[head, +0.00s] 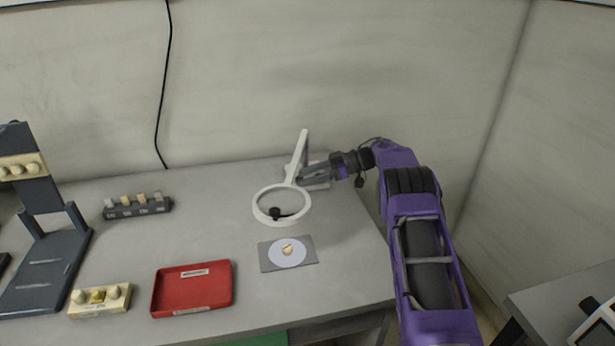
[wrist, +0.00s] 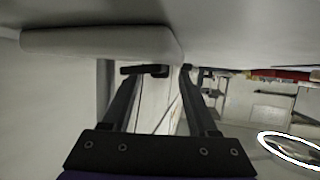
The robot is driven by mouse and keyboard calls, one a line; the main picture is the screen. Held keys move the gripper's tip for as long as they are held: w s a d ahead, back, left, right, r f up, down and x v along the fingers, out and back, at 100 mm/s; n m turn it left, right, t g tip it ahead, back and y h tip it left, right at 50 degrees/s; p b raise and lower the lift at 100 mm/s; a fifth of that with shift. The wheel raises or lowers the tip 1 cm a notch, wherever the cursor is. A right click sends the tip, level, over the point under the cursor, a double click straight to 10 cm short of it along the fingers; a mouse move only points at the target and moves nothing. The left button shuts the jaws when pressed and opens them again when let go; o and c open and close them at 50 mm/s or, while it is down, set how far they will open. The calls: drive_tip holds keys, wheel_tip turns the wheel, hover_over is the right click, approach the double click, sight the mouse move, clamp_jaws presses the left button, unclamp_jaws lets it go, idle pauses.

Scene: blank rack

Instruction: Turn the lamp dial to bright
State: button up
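The lamp (head: 281,205) is a white ring on a pale arm (head: 298,155), standing on a base at the back right of the table. My gripper (head: 308,174) reaches in from the right, low beside the lamp's arm and base. In the wrist view, my two dark fingers (wrist: 162,82) stand apart, with a gap between their tips. A pale rounded slab (wrist: 100,41), apparently the lamp's base, lies just beyond the left finger. A small black piece (wrist: 146,69) shows at the left fingertip; I cannot tell whether it is the dial. A bright ring (wrist: 290,148) shows at the right.
A grey card (head: 309,262) with a pale disc and small beige piece lies before the lamp. A red tray (head: 192,304), a cream block (head: 99,311), a dark rack (head: 138,211) and a dark stand (head: 40,272) occupy the left. The wall is close behind.

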drive_tip(key=shift+d, duration=0.1)
drive_tip(key=p+v, duration=0.1)
drive_tip(key=v, duration=1.6)
drive_tip(key=shift+r, duration=0.15)
drive_tip(key=shift+d, duration=0.1)
